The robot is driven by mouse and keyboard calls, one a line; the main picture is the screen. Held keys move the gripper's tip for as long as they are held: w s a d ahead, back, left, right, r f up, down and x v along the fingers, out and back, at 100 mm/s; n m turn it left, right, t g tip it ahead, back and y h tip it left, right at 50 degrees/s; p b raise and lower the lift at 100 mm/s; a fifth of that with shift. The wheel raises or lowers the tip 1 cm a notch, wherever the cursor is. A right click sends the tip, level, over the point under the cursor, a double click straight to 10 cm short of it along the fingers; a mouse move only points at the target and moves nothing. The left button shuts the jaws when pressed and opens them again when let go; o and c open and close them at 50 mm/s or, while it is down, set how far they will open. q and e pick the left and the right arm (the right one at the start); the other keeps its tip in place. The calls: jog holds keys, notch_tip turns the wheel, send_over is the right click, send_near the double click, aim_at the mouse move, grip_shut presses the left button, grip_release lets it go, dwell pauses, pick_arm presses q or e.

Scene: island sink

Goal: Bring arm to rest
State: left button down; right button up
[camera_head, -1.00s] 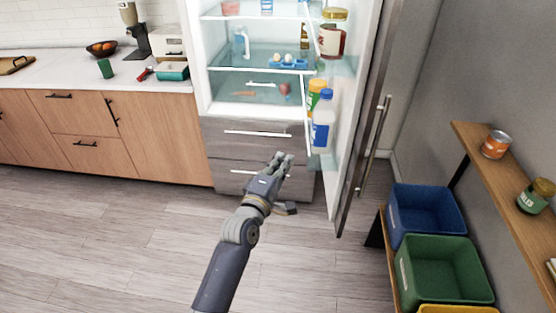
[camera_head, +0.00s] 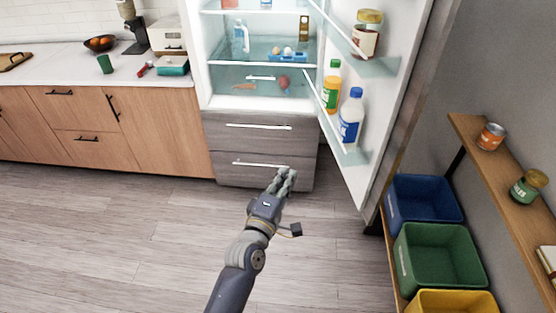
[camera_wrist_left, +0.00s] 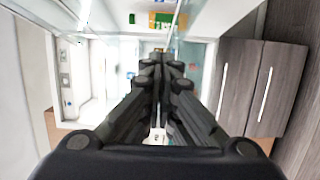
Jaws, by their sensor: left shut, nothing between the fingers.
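My left gripper (camera_head: 284,180) is shut and empty. It is in front of the lower grey fridge drawer (camera_head: 262,171), with my left arm stretched out below it. In the left wrist view the closed fingers (camera_wrist_left: 165,68) fill the middle, with the fridge interior and the drawer fronts beyond. I cannot tell the gap between the gripper and the drawer. My right gripper is not in view.
The fridge door (camera_head: 388,100) stands open at right, with bottles and a jar on its shelves. Blue (camera_head: 425,203), green (camera_head: 440,258) and yellow (camera_head: 452,302) bins stand at right under a wooden shelf (camera_head: 500,165). The wood floor (camera_head: 110,235) at left is clear.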

pick_arm(q)
jog(key=s+a+f+m+g+y+b, duration=0.1)
jog(key=s+a+f+m+g+b, duration=0.15)
jog(key=s+f, duration=0.75)
jog(key=s+a+f+m+g+y+b, duration=0.1)
jog(key=s+a+f+m+g, duration=0.15)
jog(key=f, duration=1.55)
jog(key=s+a+f+m+g+y+b, duration=0.1)
jog(key=s+a+f+m+g+b, duration=0.15)
jog(key=s+f, duration=0.7)
jog(key=s+a+f+m+g+y+b, duration=0.1)
jog(key=s+a+f+m+g, duration=0.1)
jog(key=s+a+f, duration=0.4)
jog(key=s+a+f+m+g+y+b, duration=0.1)
jog(key=s+a+f+m+g+b, duration=0.1)
jog(key=s+a+f, duration=0.4)
jog(key=s+a+f+m+g+y+b, duration=0.1)
jog(key=s+a+f+m+g, duration=0.3)
jog(key=s+f, duration=1)
jog(key=s+a, duration=0.2)
jog(key=s, duration=0.1)
jog(key=shift+s+f+m+b, duration=0.15)
jog(key=shift+f+m+b, duration=0.2)
jog(key=shift+b, duration=0.05)
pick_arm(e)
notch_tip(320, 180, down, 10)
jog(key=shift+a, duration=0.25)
